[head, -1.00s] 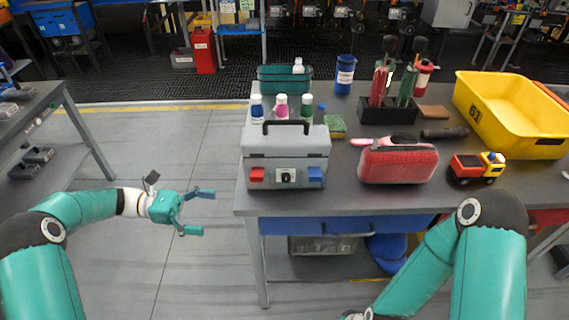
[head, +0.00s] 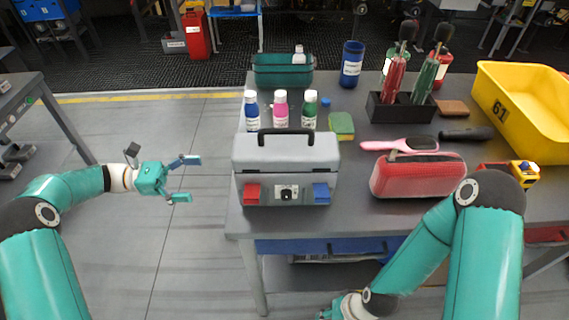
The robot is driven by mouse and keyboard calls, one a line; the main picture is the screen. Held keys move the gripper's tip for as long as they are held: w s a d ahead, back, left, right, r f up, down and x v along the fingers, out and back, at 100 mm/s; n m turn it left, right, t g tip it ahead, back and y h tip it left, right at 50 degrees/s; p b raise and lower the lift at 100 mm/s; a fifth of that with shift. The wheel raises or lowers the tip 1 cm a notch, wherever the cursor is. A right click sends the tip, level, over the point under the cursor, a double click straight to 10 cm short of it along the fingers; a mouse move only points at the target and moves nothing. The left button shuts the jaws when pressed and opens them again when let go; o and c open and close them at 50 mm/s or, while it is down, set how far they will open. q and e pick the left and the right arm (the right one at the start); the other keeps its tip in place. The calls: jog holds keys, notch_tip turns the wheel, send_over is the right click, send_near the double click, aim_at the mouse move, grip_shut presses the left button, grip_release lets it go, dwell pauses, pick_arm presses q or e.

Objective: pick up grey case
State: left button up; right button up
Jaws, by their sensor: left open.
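The grey case (head: 286,163) stands upright near the left front corner of the table. It has a black handle on top, a red latch, a blue latch and a dark lock between them. My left gripper (head: 190,179) is open and empty, out over the floor left of the table and apart from the case. My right gripper (head: 332,313) is low at the bottom edge, in front of the table; its fingers are mostly cut off by the frame.
Behind the case stand several small bottles (head: 280,110), a green bin (head: 268,72) and a sponge (head: 341,125). To its right are a red pouch (head: 418,176), a pink brush (head: 400,144), a toy truck (head: 524,172) and a yellow tray (head: 497,105).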

aim_at(256, 176)
pick_arm(q)
jog(key=d+p, duration=0.1)
jog(key=d, duration=0.8)
jog(key=shift+s+d+p, duration=0.1)
jog(key=shift+d+p, duration=0.2)
jog(key=d+p, duration=0.1)
jog(key=d, duration=0.3)
jog(key=shift+d+r+p, duration=0.1)
jog(key=shift+d+p, duration=0.05)
jog(key=shift+p, duration=0.15)
jog(key=shift+d, duration=0.5)
jog(key=c, duration=1.6)
jog(key=shift+o, duration=0.2)
jog(key=shift+r, duration=0.1)
notch_tip(256, 176, up, 19)
jog(key=shift+f+b, duration=0.1)
jog(key=shift+b, duration=0.4)
jog(key=shift+r, duration=0.55)
jog(key=shift+a, duration=0.1)
